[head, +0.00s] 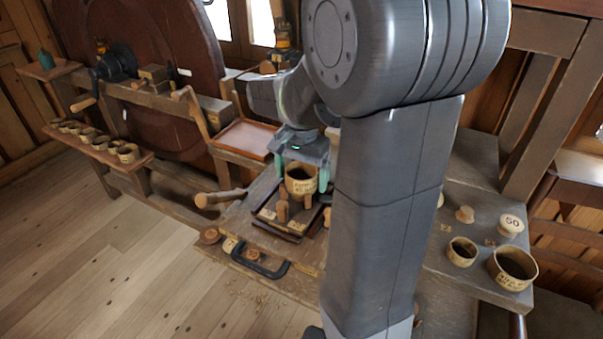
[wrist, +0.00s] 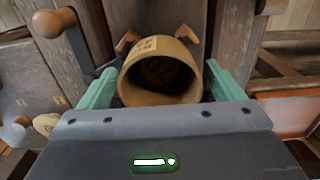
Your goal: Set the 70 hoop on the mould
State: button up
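A pale wooden hoop (head: 300,182) with dark lettering, too small to read surely, is between the two green fingers of my gripper (head: 301,172) in the head view. Directly below is a dark frame (head: 275,229) with wooden pegs (head: 283,211) and small number labels. The mould is not clearly visible; I cannot tell whether the hoop touches it.
Two more hoops (head: 462,252) (head: 513,268) stand on the right bench, near a disc marked 50 (head: 510,225) and a small wooden knob (head: 465,214). A reddish tray (head: 246,139) lies behind left. Several small hoops line a left shelf (head: 97,148). A black handle (head: 256,262) juts out in front.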

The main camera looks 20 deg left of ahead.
jog(key=shift+r, duration=0.1)
notch_tip(320, 180, up, 12)
jog(key=shift+r+p, duration=0.25)
jog(key=shift+p, duration=0.05)
dwell(0.8)
notch_tip(320, 180, down, 12)
jog(key=shift+f, duration=0.2)
jog(key=shift+w+r, duration=0.1)
jog(key=shift+r, duration=1.2)
jog(key=shift+f, duration=0.15)
